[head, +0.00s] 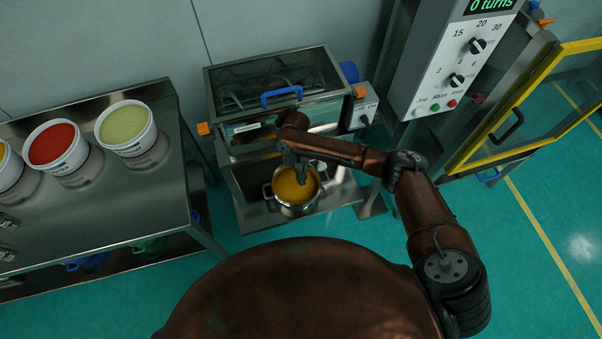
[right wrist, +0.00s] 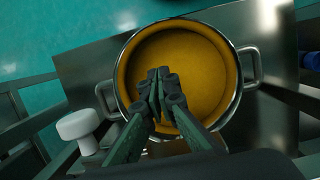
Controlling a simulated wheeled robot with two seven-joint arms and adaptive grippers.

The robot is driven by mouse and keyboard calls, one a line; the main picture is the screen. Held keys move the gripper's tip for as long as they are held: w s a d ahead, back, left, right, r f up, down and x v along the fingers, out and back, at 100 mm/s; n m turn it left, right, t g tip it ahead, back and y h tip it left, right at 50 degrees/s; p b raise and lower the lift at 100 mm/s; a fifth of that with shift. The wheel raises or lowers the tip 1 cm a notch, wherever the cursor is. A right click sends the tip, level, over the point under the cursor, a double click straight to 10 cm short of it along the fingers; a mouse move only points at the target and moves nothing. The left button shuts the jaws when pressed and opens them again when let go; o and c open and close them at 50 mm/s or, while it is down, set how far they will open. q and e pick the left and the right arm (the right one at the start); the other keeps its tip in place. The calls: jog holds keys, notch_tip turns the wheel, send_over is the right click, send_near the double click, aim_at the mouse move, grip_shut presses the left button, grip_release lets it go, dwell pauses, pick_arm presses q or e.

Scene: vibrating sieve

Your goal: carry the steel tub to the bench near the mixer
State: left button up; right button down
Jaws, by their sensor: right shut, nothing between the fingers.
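The steel tub (head: 297,209) holds an orange-yellow material and stands upright on a metal shelf (head: 334,199) below a lidded machine. Its rim (right wrist: 237,92) and a side handle (right wrist: 251,66) show in the right wrist view. My right gripper (head: 301,178) points down over the tub's opening. In the right wrist view the fingers (right wrist: 160,84) are together, empty, in front of the orange-yellow contents. They do not hold the rim or a handle. Whether the fingertips touch the contents cannot be told. My left gripper is not in view.
A steel bench (head: 70,219) at left carries a red-filled tub (head: 58,147) and a green-filled tub (head: 128,129). The clear-lidded machine (head: 275,83) has a blue handle. A control panel (head: 455,62) and yellow-framed door (head: 525,105) stand right. Floor is clear at lower right.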

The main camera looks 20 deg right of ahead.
jog(key=s+f, duration=0.3)
jog(key=s, duration=0.1)
jog(key=shift+s+f, duration=0.3)
jog(key=shift+s, duration=0.1)
